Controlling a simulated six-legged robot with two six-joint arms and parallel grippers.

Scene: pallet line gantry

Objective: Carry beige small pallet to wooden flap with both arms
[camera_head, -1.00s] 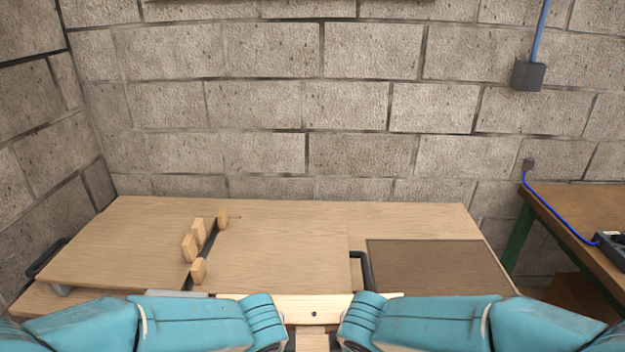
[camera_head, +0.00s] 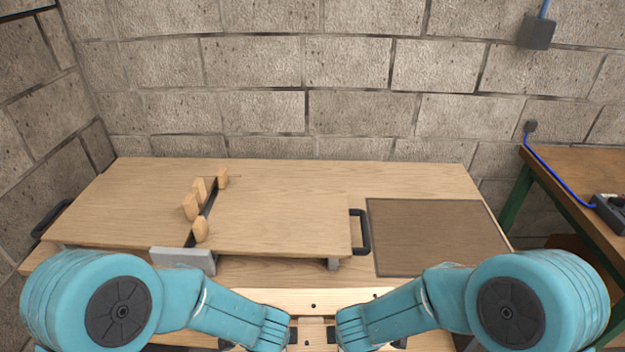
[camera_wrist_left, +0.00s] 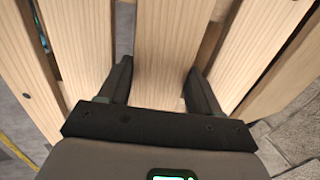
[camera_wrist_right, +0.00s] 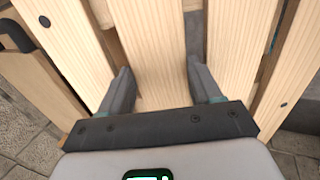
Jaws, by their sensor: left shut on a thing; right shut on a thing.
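The beige small pallet (camera_head: 265,300) shows in the head view as pale slats at the bottom, in front of the bench; the arms hide much of it. In the left wrist view my left gripper (camera_wrist_left: 160,68) is shut on a slat of the pallet (camera_wrist_left: 165,30), one finger on each side. In the right wrist view my right gripper (camera_wrist_right: 160,66) is shut on another slat of the pallet (camera_wrist_right: 155,30) in the same way. A wooden panel with a black handle, seemingly the wooden flap (camera_head: 285,215), lies flat on the bench beyond the pallet.
A second wooden panel (camera_head: 125,210) lies left, with small wooden blocks (camera_head: 190,207) along the seam. A grey block (camera_head: 183,258) stands at the front edge. A brown square (camera_head: 435,235) lies right of the black handle (camera_head: 361,232). A side table (camera_head: 580,170) stands at the right.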

